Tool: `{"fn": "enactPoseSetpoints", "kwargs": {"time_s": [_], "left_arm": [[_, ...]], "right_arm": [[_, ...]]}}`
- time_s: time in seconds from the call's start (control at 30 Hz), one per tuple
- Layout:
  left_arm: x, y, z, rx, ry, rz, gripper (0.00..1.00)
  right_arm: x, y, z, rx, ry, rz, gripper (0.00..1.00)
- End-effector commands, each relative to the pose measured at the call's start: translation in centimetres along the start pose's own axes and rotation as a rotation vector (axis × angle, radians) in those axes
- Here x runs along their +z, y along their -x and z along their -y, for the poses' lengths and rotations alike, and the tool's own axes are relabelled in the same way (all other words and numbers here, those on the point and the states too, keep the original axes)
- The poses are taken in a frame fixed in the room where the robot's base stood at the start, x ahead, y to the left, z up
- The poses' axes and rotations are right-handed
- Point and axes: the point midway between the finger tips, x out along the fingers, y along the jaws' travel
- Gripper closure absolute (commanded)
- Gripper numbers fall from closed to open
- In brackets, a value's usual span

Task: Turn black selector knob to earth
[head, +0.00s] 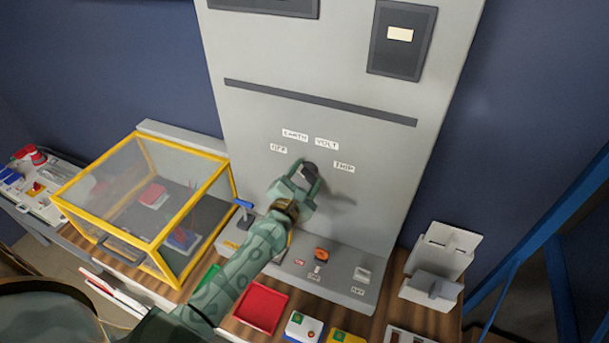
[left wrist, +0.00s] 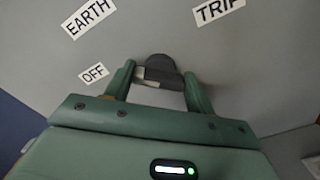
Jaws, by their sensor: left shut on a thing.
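The black selector knob (head: 310,171) sits on the grey upright panel (head: 340,130), below an arc of white labels. The labels read OFF (head: 279,149), EARTH (head: 295,134), VOLT (head: 327,142) and one at the right (head: 344,167), which the left wrist view shows as TRIP (left wrist: 219,10). My left gripper (head: 306,180) is shut on the knob. In the left wrist view the knob (left wrist: 160,70) is between the two fingers (left wrist: 158,82), with OFF (left wrist: 94,73) and EARTH (left wrist: 88,17) to its left. The knob's pointing direction is hard to tell. My right gripper is not in view.
A yellow-framed clear box (head: 150,205) stands left of the panel. A red tray (head: 261,306) lies in front, and a light grey holder (head: 440,262) stands at right.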

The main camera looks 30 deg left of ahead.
Motion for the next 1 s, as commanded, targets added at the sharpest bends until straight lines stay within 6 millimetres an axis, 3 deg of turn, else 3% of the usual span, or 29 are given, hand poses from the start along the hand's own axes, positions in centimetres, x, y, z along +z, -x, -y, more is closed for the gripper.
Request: {"fn": "enactPoseSetpoints", "kwargs": {"time_s": [0.5,1.0], "left_arm": [[0.0,0.0,0.1,-0.002,-0.373,-0.001,0.68],[-0.1,0.0,0.2,-0.002,-0.474,0.0,0.68]], "right_arm": [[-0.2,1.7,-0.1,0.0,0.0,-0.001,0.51],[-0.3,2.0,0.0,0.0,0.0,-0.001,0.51]]}}
